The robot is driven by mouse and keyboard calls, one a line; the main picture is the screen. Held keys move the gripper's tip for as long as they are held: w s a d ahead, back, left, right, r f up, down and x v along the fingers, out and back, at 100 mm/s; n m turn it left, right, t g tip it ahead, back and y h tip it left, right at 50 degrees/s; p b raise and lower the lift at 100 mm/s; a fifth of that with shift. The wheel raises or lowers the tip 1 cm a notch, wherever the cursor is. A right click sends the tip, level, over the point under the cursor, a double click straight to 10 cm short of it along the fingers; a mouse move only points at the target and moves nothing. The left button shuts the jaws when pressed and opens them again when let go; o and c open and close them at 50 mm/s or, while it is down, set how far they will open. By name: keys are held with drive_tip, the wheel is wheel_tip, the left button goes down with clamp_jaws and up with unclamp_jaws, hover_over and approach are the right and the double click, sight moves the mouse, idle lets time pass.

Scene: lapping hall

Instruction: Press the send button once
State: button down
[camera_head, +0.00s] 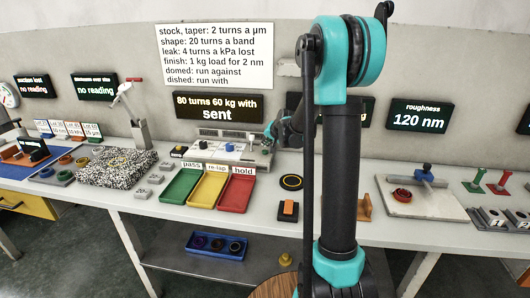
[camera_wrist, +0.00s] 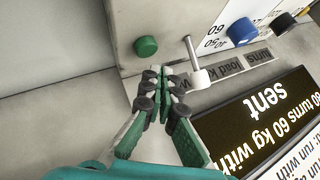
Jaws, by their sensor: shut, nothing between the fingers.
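A round green button (camera_wrist: 145,46) stands on the pale control box (camera_wrist: 176,20) in the wrist view. No send label is readable beside it. My gripper (camera_wrist: 158,74) is shut and empty, its fingertips just below the green button in the picture and apart from it. In the head view the control box (camera_head: 215,155) is on the bench, with my gripper (camera_head: 270,131) at its right end, partly hidden by my arm. The black display (camera_wrist: 254,118) shows "80 turns 60 kg with" and "sent"; it also shows in the head view (camera_head: 218,107).
A white-tipped lever (camera_wrist: 198,77), a blue knob (camera_wrist: 241,31) and a black knob (camera_wrist: 282,22) stand near the green button. In front of the box lie green (camera_head: 180,186), yellow (camera_head: 207,190) and red (camera_head: 236,193) trays. A speckled block (camera_head: 117,167) stands to the left.

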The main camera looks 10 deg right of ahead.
sight(266, 152)
drive_tip(key=shift+r, duration=2.25)
drive_tip(key=shift+s, duration=0.1)
